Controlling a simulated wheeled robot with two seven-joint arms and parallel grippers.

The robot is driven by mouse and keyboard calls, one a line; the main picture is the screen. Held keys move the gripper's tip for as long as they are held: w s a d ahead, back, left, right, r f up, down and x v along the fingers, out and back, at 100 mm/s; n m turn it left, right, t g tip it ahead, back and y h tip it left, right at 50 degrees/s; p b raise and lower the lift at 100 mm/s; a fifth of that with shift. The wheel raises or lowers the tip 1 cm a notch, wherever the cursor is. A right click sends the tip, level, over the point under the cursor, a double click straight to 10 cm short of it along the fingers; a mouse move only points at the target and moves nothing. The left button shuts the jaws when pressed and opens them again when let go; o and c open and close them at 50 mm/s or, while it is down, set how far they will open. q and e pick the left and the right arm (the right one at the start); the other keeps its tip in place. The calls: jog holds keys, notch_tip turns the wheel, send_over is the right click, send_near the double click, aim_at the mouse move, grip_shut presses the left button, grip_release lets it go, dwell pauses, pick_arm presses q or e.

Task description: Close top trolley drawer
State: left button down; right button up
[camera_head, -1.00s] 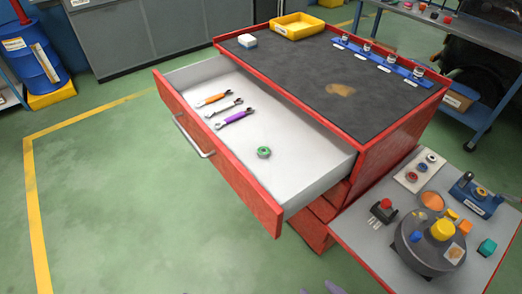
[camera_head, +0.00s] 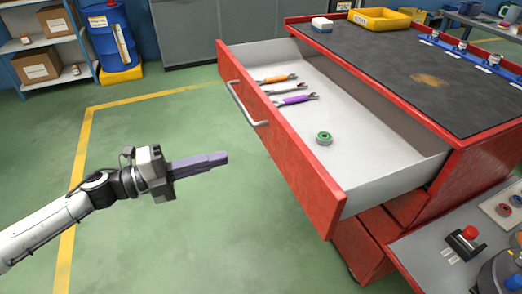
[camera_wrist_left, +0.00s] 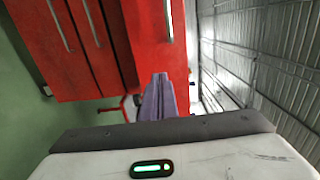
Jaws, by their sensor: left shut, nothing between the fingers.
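The red trolley's top drawer (camera_head: 280,150) is pulled far out in the head view, with a silver handle (camera_head: 246,105) on its red front. Inside lie an orange, a silver and a purple wrench (camera_head: 296,99) and a green ring (camera_head: 323,138). My left gripper (camera_head: 225,157) is shut and empty, in front of the drawer's front and apart from it. In the left wrist view its purple-grey fingers (camera_wrist_left: 160,80) point at the red trolley fronts (camera_wrist_left: 95,40) with their long silver handles. My right gripper is not in view.
The trolley's dark top (camera_head: 415,75) holds a yellow tray (camera_head: 379,19) and a blue holder. A side shelf (camera_head: 440,268) with small parts is at lower right. Green floor is free around my left arm. A blue barrel (camera_head: 108,35) and shelving stand at back left.

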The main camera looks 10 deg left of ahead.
aim_at(275, 143)
pick_arm(q)
jog(key=x, duration=1.1)
jog(key=shift+w+d, duration=0.1)
jog(key=shift+w, duration=0.05)
